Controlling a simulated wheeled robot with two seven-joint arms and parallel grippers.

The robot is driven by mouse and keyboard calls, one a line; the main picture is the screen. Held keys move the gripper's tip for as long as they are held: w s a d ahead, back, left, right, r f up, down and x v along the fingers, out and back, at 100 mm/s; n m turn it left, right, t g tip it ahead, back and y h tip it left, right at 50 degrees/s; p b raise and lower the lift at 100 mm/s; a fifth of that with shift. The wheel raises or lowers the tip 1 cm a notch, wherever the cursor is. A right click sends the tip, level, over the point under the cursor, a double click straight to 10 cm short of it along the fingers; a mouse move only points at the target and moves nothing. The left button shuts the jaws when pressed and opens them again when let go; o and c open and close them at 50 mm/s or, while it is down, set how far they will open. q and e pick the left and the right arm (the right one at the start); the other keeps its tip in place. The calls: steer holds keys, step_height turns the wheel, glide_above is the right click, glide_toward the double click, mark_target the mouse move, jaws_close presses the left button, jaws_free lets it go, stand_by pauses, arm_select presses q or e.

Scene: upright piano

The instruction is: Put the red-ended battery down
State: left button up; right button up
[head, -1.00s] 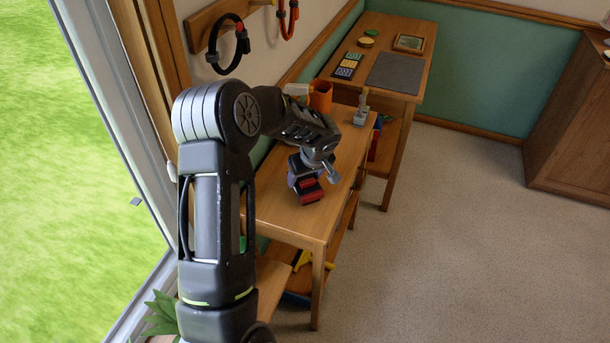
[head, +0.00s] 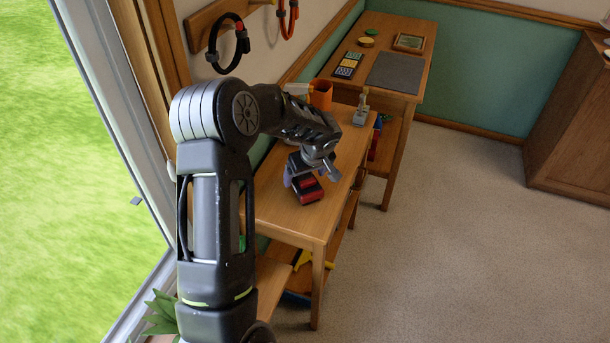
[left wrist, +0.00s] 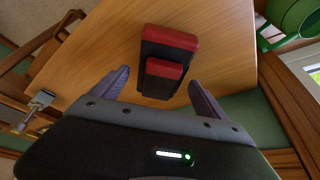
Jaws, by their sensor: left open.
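The red-ended battery (head: 309,189) is a black block with red ends. It rests on the wooden table (head: 290,216) near its front end. In the left wrist view the battery (left wrist: 165,60) lies ahead of my left gripper, its near part between the fingertips. My left gripper (head: 302,178) is just above and behind the battery in the head view. Its two purple-grey fingers (left wrist: 158,85) stand apart, with a gap on each side of the battery. The gripper hides part of the battery in the head view. My right gripper is in neither view.
An orange cup (head: 320,95), a spray bottle (head: 298,89) and a small grey device (head: 361,110) stand at the table's far end. A second table (head: 400,60) with a grey mat (head: 395,72) is behind. Carpeted floor (head: 450,220) at right is clear.

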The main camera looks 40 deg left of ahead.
arm_select(q)
steer(key=b+v, duration=0.1)
steer(key=v, duration=1)
steer(key=shift+r, duration=0.2)
steer(key=shift+d, duration=0.2)
steer(key=d+f+m+t+h, duration=0.1)
steer(key=d+f+m+h, duration=0.25)
steer(key=d+f, duration=0.55)
steer(key=d+f+m+t+h, duration=0.1)
steer(key=d+f+m+h, duration=0.35)
steer(key=d, duration=0.65)
steer(key=s+d+f+m+g, duration=0.1)
steer(key=s+d+f, duration=0.3)
steer(key=s, duration=0.4)
steer(key=s+d+f+m+g, duration=0.1)
steer(key=s+d+f, duration=0.4)
steer(key=s+f, duration=0.2)
steer(key=s+d+f+g, duration=0.1)
steer(key=s+d+f, duration=0.4)
steer(key=s, duration=0.4)
steer(key=shift+s+f+m, duration=0.25)
steer(key=shift+f+m, duration=0.15)
steer(key=shift+f, duration=0.3)
